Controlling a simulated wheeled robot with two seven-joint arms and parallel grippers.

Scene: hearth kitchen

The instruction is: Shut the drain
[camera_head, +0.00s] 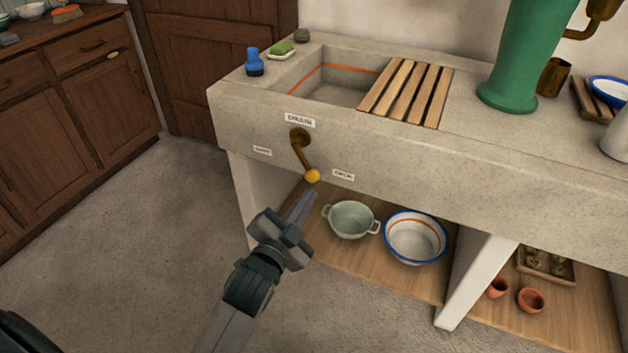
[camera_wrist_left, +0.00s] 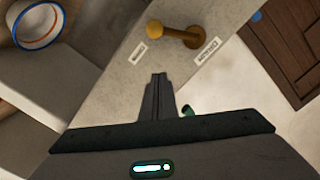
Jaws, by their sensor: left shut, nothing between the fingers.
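The drain lever (camera_head: 304,155) is a bronze arm on a round pivot on the front of the stone sink (camera_head: 235,120). It hangs down, tilted slightly right, and ends in a yellow knob (camera_head: 312,175). A label (camera_head: 300,120) is above the pivot; smaller labels, too small to read surely, are at lower left (camera_head: 262,150) and lower right (camera_head: 343,175). The knob is nearer the right one. My left gripper (camera_head: 312,192) is shut and empty, just below the knob in the head view. In the left wrist view the knob (camera_wrist_left: 155,29) is beyond the fingertips (camera_wrist_left: 159,75), apart from them. My right gripper is not in view.
Below the sink, a pale green pot (camera_head: 350,219) and a blue-rimmed bowl (camera_head: 416,237) stand on a wooden shelf (camera_head: 385,273). A stone support (camera_head: 475,280) is to their right. A blue bottle (camera_head: 254,62) stands on the rim. The floor at left is clear.

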